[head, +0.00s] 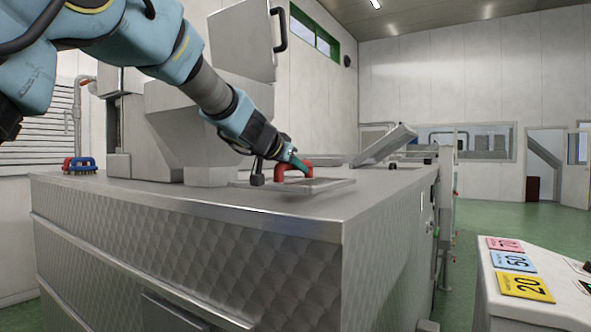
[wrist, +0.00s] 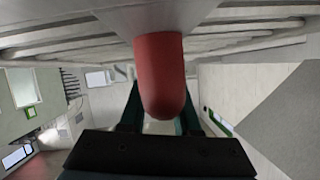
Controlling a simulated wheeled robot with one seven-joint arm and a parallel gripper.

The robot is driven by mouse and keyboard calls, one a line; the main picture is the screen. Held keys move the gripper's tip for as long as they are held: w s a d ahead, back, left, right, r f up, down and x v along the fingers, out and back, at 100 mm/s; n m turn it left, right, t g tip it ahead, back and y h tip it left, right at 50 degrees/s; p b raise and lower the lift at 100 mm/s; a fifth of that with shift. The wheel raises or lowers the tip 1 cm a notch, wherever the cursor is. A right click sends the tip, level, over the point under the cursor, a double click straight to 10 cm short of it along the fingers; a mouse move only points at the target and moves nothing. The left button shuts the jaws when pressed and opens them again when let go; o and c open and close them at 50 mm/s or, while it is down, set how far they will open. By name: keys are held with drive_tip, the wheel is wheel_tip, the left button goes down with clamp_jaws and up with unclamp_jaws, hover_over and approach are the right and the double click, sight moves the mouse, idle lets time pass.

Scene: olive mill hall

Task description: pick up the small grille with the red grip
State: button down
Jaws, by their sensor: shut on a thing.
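The small grille (head: 318,185) is a flat metal panel with a red grip (head: 296,165), seen at the middle of the head view on top of the steel machine. My gripper (head: 299,164) is at the red grip, reaching in from the upper left. In the wrist view the red grip (wrist: 160,75) stands between the two dark teal fingers of my gripper (wrist: 161,118), which are shut on it. The grille's metal bars (wrist: 240,32) run across the top of the wrist view. I cannot tell whether the grille rests on the machine top or is slightly above it.
The steel machine (head: 190,250) has a broad flat top. A tilted metal lid (head: 384,145) stands behind the grille. A control panel with coloured number cards (head: 513,262) is at the lower right.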

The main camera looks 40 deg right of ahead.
wheel_tip(320, 180, up, 2)
drive_tip(key=shift+p, duration=0.4)
drive_tip(key=s+a, duration=0.1)
drive_tip(key=a, duration=0.4)
drive_tip(key=s+a+b, duration=0.1)
drive_tip(key=s+a, duration=0.1)
drive_tip(key=a, duration=0.3)
drive_tip(key=s+a, duration=0.2)
drive_tip(key=a, duration=0.4)
drive_tip(key=shift+s+f, duration=0.1)
drive_tip(key=shift+s, duration=0.15)
drive_tip(key=shift+s+a, duration=0.2)
drive_tip(key=shift+a, duration=0.3)
